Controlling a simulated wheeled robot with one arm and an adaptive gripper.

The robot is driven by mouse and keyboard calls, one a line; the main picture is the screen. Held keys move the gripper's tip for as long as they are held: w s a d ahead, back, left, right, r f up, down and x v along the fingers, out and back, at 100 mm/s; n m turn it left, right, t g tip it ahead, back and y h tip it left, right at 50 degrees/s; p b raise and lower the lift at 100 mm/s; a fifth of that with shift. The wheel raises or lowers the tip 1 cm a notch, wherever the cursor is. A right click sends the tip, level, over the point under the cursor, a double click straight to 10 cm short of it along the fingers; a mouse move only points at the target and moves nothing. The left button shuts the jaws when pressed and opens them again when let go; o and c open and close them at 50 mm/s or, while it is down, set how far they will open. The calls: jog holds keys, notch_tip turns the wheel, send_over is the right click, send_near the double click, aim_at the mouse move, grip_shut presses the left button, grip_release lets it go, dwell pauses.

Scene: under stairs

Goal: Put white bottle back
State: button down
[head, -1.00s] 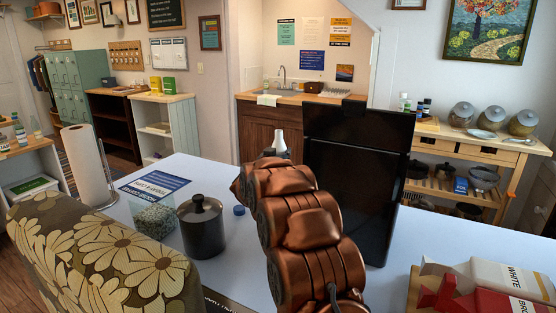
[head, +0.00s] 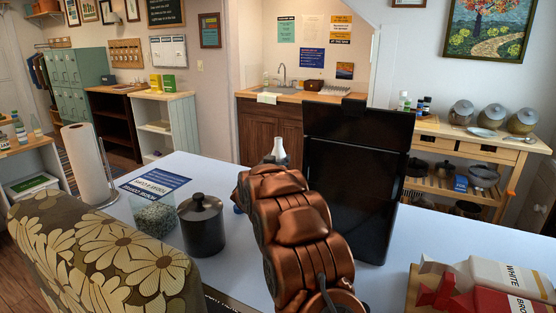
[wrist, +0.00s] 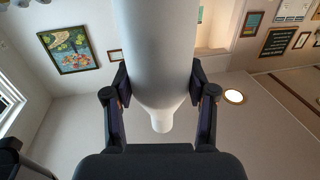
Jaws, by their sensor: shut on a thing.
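The white bottle (wrist: 158,40) fills the upper middle of the wrist view, with its narrowing end pointing down in that picture. The two fingers of my gripper (wrist: 160,88) press on it from both sides, so the gripper is shut on it. In the head view, the bottle's pale top (head: 279,150) shows just beyond my copper-coloured arm, over the far part of the white table (head: 335,290). My arm hides the gripper's fingers and the bottle's lower part there, so I cannot tell whether its base touches the table.
A black upright panel (head: 350,185) stands close to the right of my arm. A dark lidded canister (head: 203,228), a glass of green bits (head: 154,218) and a paper towel roll (head: 87,165) are left. Cartons (head: 500,285) lie front right. A wooden cart (head: 470,140) stands behind.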

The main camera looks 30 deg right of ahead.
jog(key=shift+c, duration=1.8)
grip_release()
jog(key=shift+r, duration=0.1)
jog(key=b+v, duration=0.1)
jog(key=v, duration=1.1)
jog(key=shift+b, duration=0.3)
